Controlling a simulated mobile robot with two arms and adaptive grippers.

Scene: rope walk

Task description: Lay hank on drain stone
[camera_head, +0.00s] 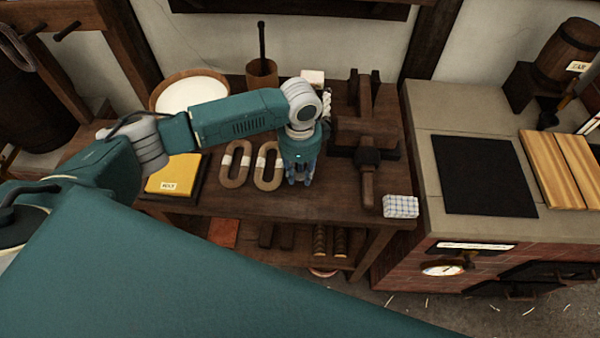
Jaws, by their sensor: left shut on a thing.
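Two tan oval rope hanks with pale bands, a left one (229,166) and a right one (277,178), lie side by side on the dark wooden bench (225,205). My left gripper (300,182) points down just right of them, shut. What it holds is hidden by the gripper; its place in line with the row suggests another hank. A dark square slab (485,175) lies on the pale stone top at right; I cannot tell whether this slab or the top is the drain stone. My right gripper is not in view.
A dark wooden clamp-like tool (367,155) stands right of my gripper, between it and the stone top (425,150). A white checked block (401,206) sits at the bench's right corner. Wooden boards (555,170) and a barrel (570,50) are at far right.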

